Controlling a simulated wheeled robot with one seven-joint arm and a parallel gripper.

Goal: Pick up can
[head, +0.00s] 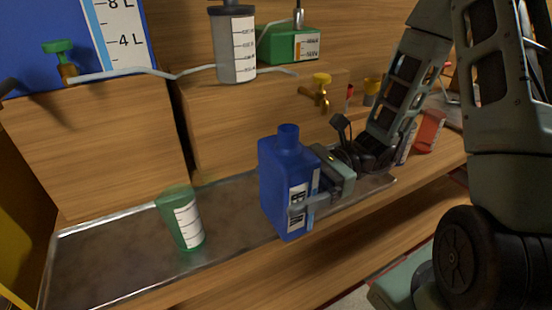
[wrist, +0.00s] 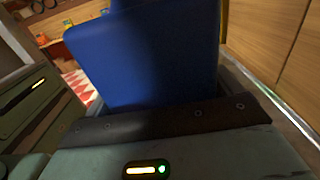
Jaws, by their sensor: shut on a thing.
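The can is a blue rectangular bottle-like container (head: 275,183) with a short neck and a white label, upright over the metal tray (head: 110,267) in the head view. My gripper (head: 308,188) comes from the right and is shut on the can around its body. In the wrist view the blue can (wrist: 145,55) fills the middle, between the jaws of my gripper (wrist: 160,115). I cannot tell whether the can's base touches the tray.
A green measuring cup (head: 181,218) stands on the tray to the left. Behind are wooden blocks (head: 100,140), a grey graduated cylinder (head: 234,45), a green box (head: 290,44) and a brass tap (head: 318,92). A red object (head: 429,130) lies at the right.

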